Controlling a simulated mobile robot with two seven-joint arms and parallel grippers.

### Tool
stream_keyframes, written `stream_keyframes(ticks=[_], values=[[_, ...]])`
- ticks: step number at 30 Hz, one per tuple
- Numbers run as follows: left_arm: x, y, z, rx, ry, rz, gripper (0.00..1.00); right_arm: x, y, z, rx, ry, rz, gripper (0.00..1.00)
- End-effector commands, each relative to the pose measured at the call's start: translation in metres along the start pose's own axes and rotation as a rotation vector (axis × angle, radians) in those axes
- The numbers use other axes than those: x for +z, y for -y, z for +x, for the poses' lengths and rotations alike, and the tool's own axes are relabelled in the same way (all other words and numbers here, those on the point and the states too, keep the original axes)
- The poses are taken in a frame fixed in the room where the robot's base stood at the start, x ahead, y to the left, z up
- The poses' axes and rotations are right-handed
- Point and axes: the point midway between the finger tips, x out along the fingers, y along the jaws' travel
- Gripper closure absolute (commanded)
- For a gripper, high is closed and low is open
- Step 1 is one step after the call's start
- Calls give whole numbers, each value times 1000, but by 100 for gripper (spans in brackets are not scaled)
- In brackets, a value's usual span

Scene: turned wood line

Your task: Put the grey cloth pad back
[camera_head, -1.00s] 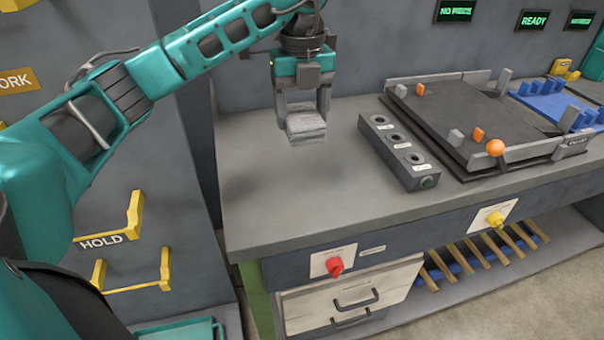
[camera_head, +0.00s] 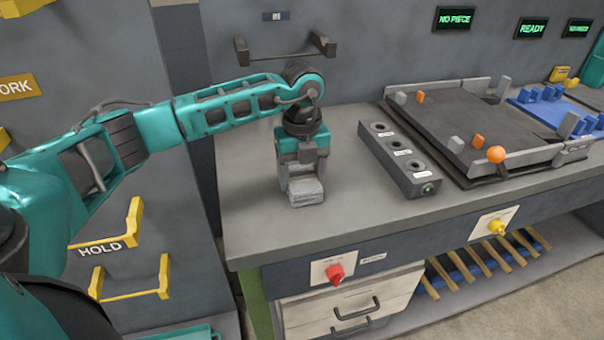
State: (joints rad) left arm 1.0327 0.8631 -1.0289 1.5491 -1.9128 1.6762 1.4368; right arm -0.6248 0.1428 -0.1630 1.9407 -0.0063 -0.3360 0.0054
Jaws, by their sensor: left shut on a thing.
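The grey cloth pad (camera_head: 306,192) is a small light-grey block at the left part of the grey bench top (camera_head: 255,215). My left gripper (camera_head: 303,180) points down and is shut on the pad. The pad is at or just above the bench surface; I cannot tell whether it touches. My right gripper is not in view.
A dark block with several labelled holes (camera_head: 400,160) lies right of the pad. Beyond it is a dark tray fixture (camera_head: 470,120) with an orange knob (camera_head: 496,154). A rail bracket (camera_head: 285,52) is on the back wall. Yellow HOLD brackets (camera_head: 130,282) stand at left. Bench top around the pad is clear.

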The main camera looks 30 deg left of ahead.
Motion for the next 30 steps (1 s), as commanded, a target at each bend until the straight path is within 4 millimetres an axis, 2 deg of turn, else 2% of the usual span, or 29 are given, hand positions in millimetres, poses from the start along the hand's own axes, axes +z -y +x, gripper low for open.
stream_keyframes(ticks=[5, 6, 13, 23, 26, 30], values=[[0, 0, 3, 0, 0, 0, 66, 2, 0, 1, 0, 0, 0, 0], [0, 0, 2, -1, 0, 0, 31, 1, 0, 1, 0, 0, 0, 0], [0, 0, 2, 0, -1, 0, 9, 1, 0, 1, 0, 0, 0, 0], [0, 0, -4, -2, 0, 0, 7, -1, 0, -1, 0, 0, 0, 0], [0, 1, -16, -5, 1, 1, 7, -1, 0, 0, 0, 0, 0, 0], [0, 1, -44, -6, 3, 0, 7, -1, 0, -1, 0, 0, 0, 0]])
